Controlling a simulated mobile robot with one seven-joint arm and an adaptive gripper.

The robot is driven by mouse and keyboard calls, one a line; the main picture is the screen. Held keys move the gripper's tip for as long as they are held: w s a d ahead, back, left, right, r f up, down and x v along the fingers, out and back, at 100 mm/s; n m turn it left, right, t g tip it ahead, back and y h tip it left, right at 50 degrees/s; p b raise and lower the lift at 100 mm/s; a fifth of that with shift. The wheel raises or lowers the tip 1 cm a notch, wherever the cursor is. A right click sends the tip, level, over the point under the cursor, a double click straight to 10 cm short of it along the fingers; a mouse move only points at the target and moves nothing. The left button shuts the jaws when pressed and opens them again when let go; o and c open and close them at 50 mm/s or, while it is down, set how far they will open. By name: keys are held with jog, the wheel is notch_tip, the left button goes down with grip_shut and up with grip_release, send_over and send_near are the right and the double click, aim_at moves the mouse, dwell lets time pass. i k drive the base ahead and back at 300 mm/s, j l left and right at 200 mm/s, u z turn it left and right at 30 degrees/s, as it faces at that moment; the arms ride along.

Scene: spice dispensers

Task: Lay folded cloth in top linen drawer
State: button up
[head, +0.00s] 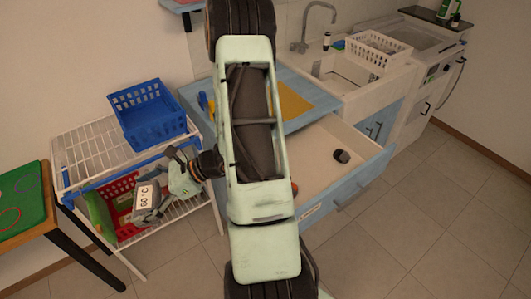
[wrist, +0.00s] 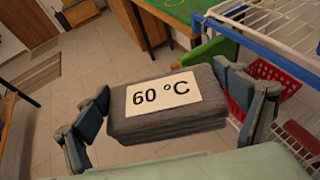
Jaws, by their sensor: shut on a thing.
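A grey folded cloth (wrist: 158,125) with a white "60 °C" label lies between the two fingers of my gripper (wrist: 165,95) in the wrist view. The fingers press on its left and right ends. In the head view my gripper (head: 170,185) holds the cloth (head: 146,212) in front of the wire rack, clear of the floor. The top drawer (head: 317,150) stands open under the blue counter at the right, partly hidden by my arm. A small dark round object (head: 342,156) lies in it.
The wire rack (head: 75,175) carries a blue basket (head: 148,112) on top and a red basket (head: 122,190) below. A table with a green mat (head: 22,195) stands at far left. A sink unit with a white basket (head: 378,49) is at back right. Floor before the drawer is free.

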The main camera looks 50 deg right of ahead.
aim_at(310, 179)
jog(key=k+l, duration=0.1)
jog(key=l, duration=0.5)
jog(key=k+l, duration=0.1)
jog(key=l, duration=1.05)
jog(key=k+l, duration=0.15)
jog(key=l, duration=0.4)
jog(key=k+l, duration=0.1)
jog(key=l, duration=0.5)
jog(key=k+l, duration=0.1)
jog(key=l, duration=1.05)
jog(key=k+l+u, duration=0.15)
jog(key=l+u, duration=0.35)
jog(key=j+u, duration=0.15)
jog(key=u, duration=0.25)
jog(key=i+j+u, duration=0.1)
jog(key=u, duration=0.3)
